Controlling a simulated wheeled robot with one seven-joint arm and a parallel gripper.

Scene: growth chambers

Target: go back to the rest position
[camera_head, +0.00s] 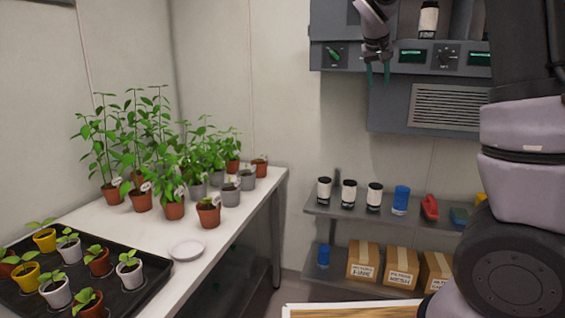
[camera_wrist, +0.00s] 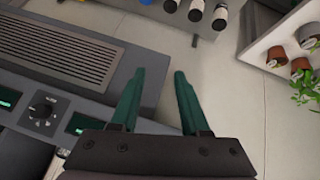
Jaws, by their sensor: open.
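My gripper (camera_head: 377,73) is at the upper right of the head view, in front of the grey control unit (camera_head: 390,103) on the wall. Its two green fingers point down and stand apart with nothing between them. In the wrist view my gripper (camera_wrist: 158,85) also shows both green fingers spread and empty. The control unit's louvred vent (camera_wrist: 65,45) and dials lie to the left of the fingers there. My arm covers the right side of the head view.
A white table (camera_head: 225,228) at left holds several potted plants, a white dish (camera_head: 187,250) and a black tray (camera_head: 137,307) of seedlings. A grey shelf (camera_head: 330,211) holds black-and-white jars, a blue container (camera_head: 401,199) and a red item (camera_head: 430,207); cardboard boxes (camera_head: 363,263) stand below.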

